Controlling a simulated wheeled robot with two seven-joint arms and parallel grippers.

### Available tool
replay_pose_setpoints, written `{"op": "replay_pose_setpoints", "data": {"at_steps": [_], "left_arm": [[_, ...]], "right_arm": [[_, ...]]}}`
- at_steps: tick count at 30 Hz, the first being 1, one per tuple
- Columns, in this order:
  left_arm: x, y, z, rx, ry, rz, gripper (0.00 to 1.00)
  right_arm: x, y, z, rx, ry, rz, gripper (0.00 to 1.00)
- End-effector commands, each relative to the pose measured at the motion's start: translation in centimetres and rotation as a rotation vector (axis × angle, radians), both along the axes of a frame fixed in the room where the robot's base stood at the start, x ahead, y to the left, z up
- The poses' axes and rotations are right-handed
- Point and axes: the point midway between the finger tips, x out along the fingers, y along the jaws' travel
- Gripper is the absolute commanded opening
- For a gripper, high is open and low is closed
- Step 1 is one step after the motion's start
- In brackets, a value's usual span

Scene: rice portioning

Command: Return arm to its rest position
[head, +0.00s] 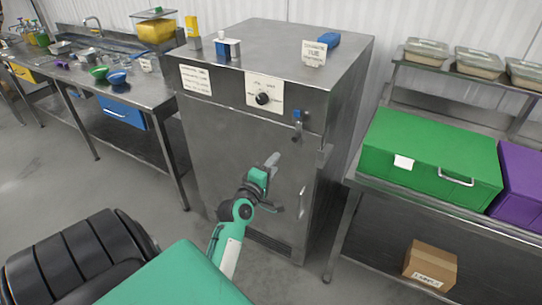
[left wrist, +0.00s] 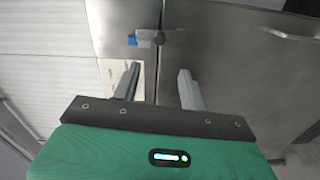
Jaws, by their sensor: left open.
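My left arm reaches up in the lower middle of the head view. My left gripper (head: 277,183) is in front of the steel cabinet's door and looks empty. In the left wrist view its two fingers (left wrist: 158,78) stand apart with nothing between them. They point toward the cabinet (left wrist: 225,50), near a small latch with a blue end (left wrist: 145,39). Whether the fingertips touch the cabinet cannot be told. My right gripper is not in view.
The steel cabinet (head: 215,135) has a dial (head: 262,98) and a blue-handled latch (head: 297,127). A sink counter stands left. A steel table at right bears a green box (head: 430,150) and a purple box (head: 525,180); a cardboard box (head: 430,265) sits below.

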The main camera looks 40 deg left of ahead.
Motion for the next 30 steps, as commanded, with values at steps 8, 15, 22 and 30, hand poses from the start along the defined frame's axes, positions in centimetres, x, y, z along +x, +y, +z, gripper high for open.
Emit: {"op": "replay_pose_setpoints", "data": {"at_steps": [8, 15, 22, 30], "left_arm": [[-0.9, -0.2, 0.1, 0.0, -0.001, 0.0, 0.43], [-0.8, -0.2, 0.1, 0.0, -0.001, 0.0, 0.43], [-0.7, -0.2, -0.2, 0.002, 0.005, -0.002, 0.43], [0.9, -3.3, -11.9, 0.117, 0.244, -0.075, 0.43]], "right_arm": [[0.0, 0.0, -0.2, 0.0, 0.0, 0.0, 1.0], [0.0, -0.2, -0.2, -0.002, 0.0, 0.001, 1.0], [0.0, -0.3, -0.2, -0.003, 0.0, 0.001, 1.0], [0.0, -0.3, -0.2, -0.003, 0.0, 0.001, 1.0]]}}
